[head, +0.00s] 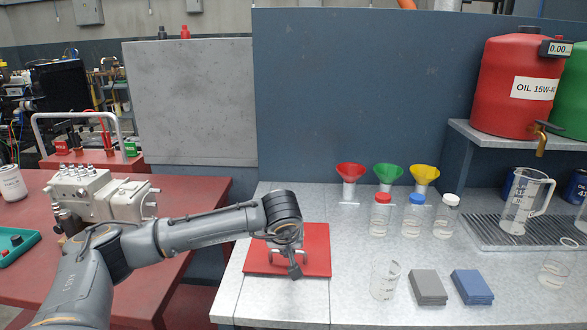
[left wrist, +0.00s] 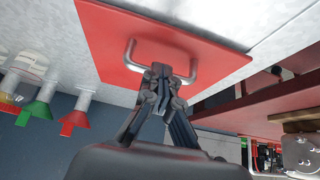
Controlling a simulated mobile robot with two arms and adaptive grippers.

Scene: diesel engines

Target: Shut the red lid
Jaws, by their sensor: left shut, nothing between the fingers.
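The red lid (head: 318,238) is a square panel at the left part of the grey counter, and appears to lie flat against the counter top. It also shows in the left wrist view (left wrist: 110,40), with a metal bar handle (left wrist: 195,66). My left gripper (head: 295,272) is over the lid at its handle, pointing down. In the left wrist view its fingertips (left wrist: 161,70) are together and empty, at the handle's middle; I cannot tell whether they touch it. My arm and wrist hide part of the lid and handle. My right gripper is not in view.
Red, green and yellow funnels (head: 388,175), capped bottles (head: 380,215), an empty beaker (head: 384,280) and grey and blue cloth stacks (head: 428,287) stand right of the lid. A red table (head: 190,215) with a metal engine part (head: 95,190) is at left.

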